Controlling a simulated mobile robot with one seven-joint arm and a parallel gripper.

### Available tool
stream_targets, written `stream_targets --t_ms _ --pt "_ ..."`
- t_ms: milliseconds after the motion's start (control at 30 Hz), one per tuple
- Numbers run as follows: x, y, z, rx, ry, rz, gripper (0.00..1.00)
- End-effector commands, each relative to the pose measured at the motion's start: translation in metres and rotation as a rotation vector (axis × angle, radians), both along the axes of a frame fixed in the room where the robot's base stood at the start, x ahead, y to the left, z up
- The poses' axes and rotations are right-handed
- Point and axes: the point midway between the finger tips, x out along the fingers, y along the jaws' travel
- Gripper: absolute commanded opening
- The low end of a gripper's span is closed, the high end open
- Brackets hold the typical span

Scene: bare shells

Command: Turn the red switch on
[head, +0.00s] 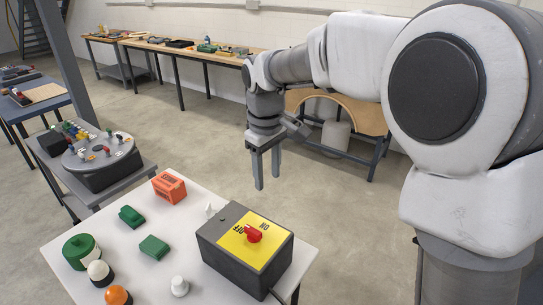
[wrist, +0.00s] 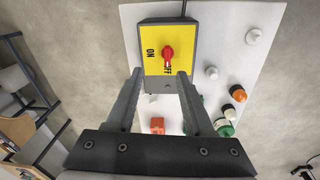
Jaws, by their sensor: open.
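I cannot tell for sure which word the knob points at. My gripper (head: 268,181) hangs fingers down, open and empty, beyond the box in the head view and apart from it. It also shows in the wrist view (wrist: 161,74).
The white table (head: 190,233) also holds an orange box (head: 169,187), green blocks (head: 154,247), a round green part (head: 81,251), and white and orange domed buttons (head: 118,296). A grey side table (head: 140,180) with a control panel stands left. The floor behind is open.

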Motion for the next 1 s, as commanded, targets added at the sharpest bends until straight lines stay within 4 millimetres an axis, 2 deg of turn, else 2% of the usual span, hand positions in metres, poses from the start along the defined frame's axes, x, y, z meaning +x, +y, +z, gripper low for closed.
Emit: stream_targets --t_ms 33,100,300,467,567,1000 --pt "0.007 0.013 -0.009 0.000 0.022 0.035 0.53" --pt "0.013 0.025 -0.018 0.000 0.043 0.073 0.53" --pt "0.021 0.042 -0.033 0.001 0.073 0.129 0.53" --pt "0.021 0.043 -0.049 -0.001 0.077 0.134 0.53" --pt "0.020 0.043 -0.066 -0.001 0.079 0.134 0.53" --pt "0.020 0.042 -0.161 -0.001 0.079 0.132 0.53"
